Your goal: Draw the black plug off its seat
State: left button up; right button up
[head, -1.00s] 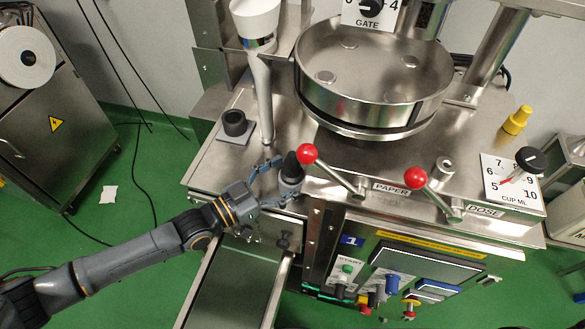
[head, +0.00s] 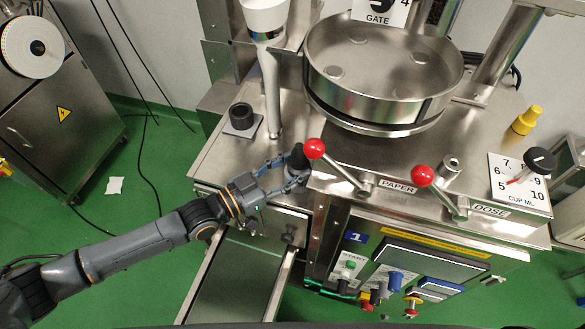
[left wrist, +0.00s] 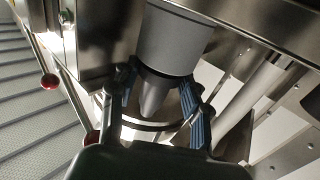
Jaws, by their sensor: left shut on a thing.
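The black plug (head: 298,155) is a dark tapered piece standing upright at the left front part of the steel machine top, just left of a red-ball lever. My left gripper (head: 288,177) reaches in from the left and is shut around the plug's lower part. In the left wrist view the fingers (left wrist: 157,92) lie on both sides of a grey tapered piece (left wrist: 154,92) below a wider grey cylinder (left wrist: 172,42). The fingers hide the plug's foot in the head view, so I cannot tell whether it still touches its seat. My right gripper is out of view.
Two red-ball levers (head: 314,148) (head: 422,175) stand close on the right. Behind are a round steel pan (head: 385,100) and a white funnel tube (head: 271,90). A chute (head: 238,280) slopes down in front.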

pick_arm(q)
notch_tip(320, 180, up, 27)
jog(key=b, duration=0.1)
jog(key=shift+r, duration=0.15)
dwell(0.6)
